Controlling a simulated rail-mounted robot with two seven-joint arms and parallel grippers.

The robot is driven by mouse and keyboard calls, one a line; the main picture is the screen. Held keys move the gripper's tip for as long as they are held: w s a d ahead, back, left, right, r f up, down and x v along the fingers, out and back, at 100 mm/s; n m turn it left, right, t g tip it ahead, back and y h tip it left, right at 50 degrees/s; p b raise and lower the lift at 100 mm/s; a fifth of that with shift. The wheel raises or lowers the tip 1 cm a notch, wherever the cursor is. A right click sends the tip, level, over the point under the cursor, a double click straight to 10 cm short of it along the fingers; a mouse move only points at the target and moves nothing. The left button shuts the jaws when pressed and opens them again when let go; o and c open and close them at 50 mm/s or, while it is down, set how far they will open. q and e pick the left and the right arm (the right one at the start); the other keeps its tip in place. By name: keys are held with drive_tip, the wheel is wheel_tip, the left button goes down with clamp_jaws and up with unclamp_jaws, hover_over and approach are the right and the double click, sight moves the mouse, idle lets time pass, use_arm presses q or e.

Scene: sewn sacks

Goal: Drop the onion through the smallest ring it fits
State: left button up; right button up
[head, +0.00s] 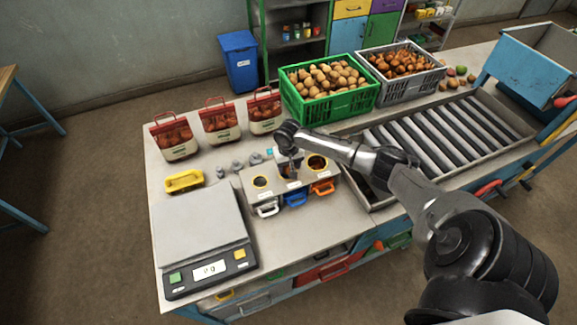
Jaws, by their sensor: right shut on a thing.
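A pale box with three rings stands on the table. The small ring (260,182) is at the left and the large ring (317,162) at the right, both open to view. My right gripper (288,163) points down over the middle ring, which it partly covers. It is shut on a small brownish thing, apparently the onion (289,171), mostly hidden by the fingers. I cannot tell whether the onion is above the middle ring or partly in it. White (267,210), blue (295,199) and orange (323,188) trays sit at the box's front. My left gripper is out of view.
A scale (197,228) stands front left, with a yellow tool (184,181) and small grey weights behind it. Several filled sacks (220,122) line the back. A green crate (325,100), a grey crate (395,90) and a roller conveyor (440,133) lie behind and right.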

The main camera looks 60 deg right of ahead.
drive_tip(key=shift+f, duration=0.15)
drive_tip(key=o, duration=1.1)
wheel_tip(320, 180, up, 14)
drive_tip(key=shift+b, duration=0.35)
drive_tip(key=shift+f, duration=0.15)
